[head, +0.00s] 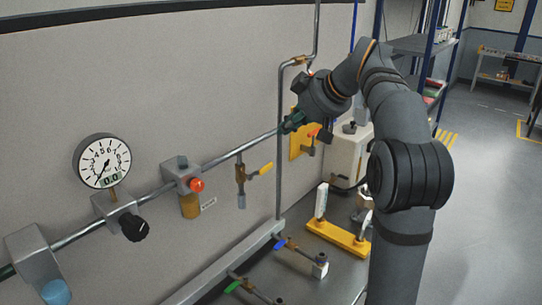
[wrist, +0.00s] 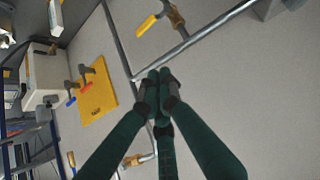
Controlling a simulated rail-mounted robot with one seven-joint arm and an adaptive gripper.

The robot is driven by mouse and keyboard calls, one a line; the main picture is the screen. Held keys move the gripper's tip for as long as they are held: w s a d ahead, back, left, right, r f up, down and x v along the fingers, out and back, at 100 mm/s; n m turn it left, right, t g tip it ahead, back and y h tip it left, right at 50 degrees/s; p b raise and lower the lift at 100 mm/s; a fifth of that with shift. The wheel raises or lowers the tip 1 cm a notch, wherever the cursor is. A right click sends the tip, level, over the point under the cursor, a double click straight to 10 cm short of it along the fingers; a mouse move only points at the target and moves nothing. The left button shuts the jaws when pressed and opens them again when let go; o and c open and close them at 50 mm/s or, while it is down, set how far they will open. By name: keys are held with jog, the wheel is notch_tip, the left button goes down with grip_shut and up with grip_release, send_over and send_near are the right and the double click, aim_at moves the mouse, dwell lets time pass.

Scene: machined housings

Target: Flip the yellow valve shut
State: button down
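A valve with a yellow lever (head: 265,169) and a brass body (head: 240,172) hangs below the wall pipe, left of my gripper in the head view. Its lever sticks out to the right, across the short vertical drop. In the wrist view the yellow lever (wrist: 146,25) shows at the top, apart from my fingers. My gripper (head: 290,123) is beside the wall pipe near the pipe junction. In the wrist view my dark green gripper fingers (wrist: 160,86) come together with nothing visible between them. Whether they touch the pipe is unclear.
A yellow panel (wrist: 98,95) with red and blue levers is near my gripper. Another brass fitting (head: 299,60) is on the upright pipe. A gauge (head: 102,161) and a red button (head: 197,185) are farther left. Blue and green levers are below.

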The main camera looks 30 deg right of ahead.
jog(key=p, duration=0.1)
send_over(260, 171)
jog(key=d, duration=0.2)
notch_tip(260, 171, down, 8)
jog(key=f, duration=0.3)
jog(key=shift+d+f, duration=0.25)
jog(key=shift+f, duration=0.1)
jog(key=shift+d+f+b, duration=0.3)
jog(key=shift+f+b, duration=0.45)
jog(key=shift+b, duration=0.45)
jog(key=shift+r, duration=0.1)
